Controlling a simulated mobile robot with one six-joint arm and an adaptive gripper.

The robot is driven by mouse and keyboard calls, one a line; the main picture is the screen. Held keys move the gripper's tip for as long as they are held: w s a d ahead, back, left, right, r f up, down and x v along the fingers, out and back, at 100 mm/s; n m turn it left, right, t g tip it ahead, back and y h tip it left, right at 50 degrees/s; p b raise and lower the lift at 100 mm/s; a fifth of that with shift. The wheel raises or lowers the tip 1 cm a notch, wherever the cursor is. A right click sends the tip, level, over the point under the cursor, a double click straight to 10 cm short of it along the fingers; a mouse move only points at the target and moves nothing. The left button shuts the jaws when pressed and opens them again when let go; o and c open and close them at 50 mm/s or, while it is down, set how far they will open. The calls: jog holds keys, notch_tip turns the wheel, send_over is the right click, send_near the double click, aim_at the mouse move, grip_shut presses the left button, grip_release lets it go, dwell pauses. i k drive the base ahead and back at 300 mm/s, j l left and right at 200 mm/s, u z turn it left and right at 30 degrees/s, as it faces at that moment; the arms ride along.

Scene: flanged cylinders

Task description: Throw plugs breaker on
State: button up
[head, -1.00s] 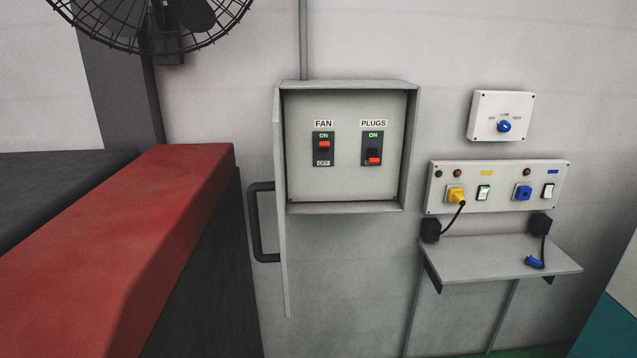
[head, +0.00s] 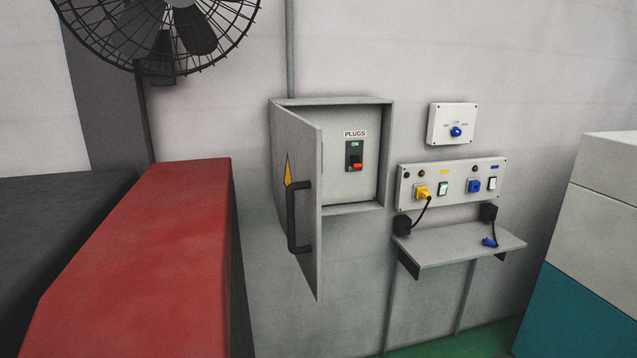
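The plugs breaker (head: 355,157) is in the grey wall cabinet (head: 385,150), under a PLUGS label. Its red toggle (head: 356,167) sits low, at the end away from the ON mark. The cabinet door (head: 308,240), with a black handle (head: 293,217) and a yellow warning triangle, stands part open and hides the fan breaker. My gripper is not in view.
A fan (head: 165,30) hangs at the upper left above a red-topped block (head: 150,240). Right of the cabinet are a dial box (head: 438,122), a socket panel (head: 450,173) and a shelf (head: 450,245). White and teal blocks stand at the far right.

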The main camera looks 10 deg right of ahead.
aim_at(357, 165)
jog(key=i+l+z, duration=0.45)
jog(key=i+l, duration=1.35)
jog(key=i, duration=0.1)
